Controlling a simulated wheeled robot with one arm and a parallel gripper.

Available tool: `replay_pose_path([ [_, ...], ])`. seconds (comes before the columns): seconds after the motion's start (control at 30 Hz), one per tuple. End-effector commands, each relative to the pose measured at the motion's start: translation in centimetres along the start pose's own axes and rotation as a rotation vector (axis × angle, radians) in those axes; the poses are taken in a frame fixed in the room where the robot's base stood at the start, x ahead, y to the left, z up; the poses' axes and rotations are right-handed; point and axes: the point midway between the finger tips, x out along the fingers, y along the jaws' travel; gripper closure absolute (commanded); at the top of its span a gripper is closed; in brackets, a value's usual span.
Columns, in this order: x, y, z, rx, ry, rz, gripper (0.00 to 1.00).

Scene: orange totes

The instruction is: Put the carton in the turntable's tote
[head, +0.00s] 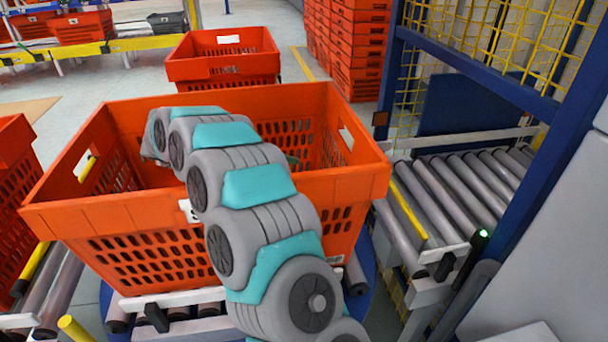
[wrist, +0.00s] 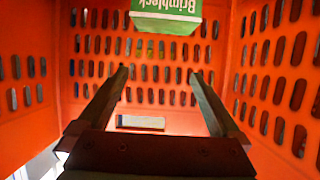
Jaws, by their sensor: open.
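The turntable's tote (head: 150,225) is a large orange crate with slotted walls in the middle of the head view. My arm reaches over its near rim, and my gripper is hidden inside it there. In the wrist view my gripper (wrist: 158,74) is open, its two dark fingers apart with nothing between them. The carton (wrist: 166,16), green and white with "Brimbleck" lettering, shows at the top edge of the wrist view, beyond the fingertips and apart from them. It is cut off by the frame. Orange slotted walls (wrist: 40,95) surround the gripper and carton.
Another orange tote (head: 222,68) stands behind, and one more (head: 12,170) is at the left edge. A roller conveyor (head: 455,185) and a blue frame with yellow mesh (head: 490,70) are at right. Stacked orange totes (head: 345,50) stand at the back.

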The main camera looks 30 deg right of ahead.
Motion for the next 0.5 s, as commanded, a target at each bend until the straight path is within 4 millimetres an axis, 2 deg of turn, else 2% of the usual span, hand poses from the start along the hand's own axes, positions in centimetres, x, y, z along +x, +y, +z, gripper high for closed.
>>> replay_pose_path([
  [0.1,-2.7,-0.1,0.3,0.002,-0.002,-0.007,0.0],
  [0.2,-4.6,0.0,0.1,0.002,0.0,-0.003,0.0],
  [0.3,-6.1,0.0,0.1,0.003,-0.003,-0.004,0.0],
  [0.5,-7.6,0.0,0.1,0.0,-0.001,-0.002,0.0],
])
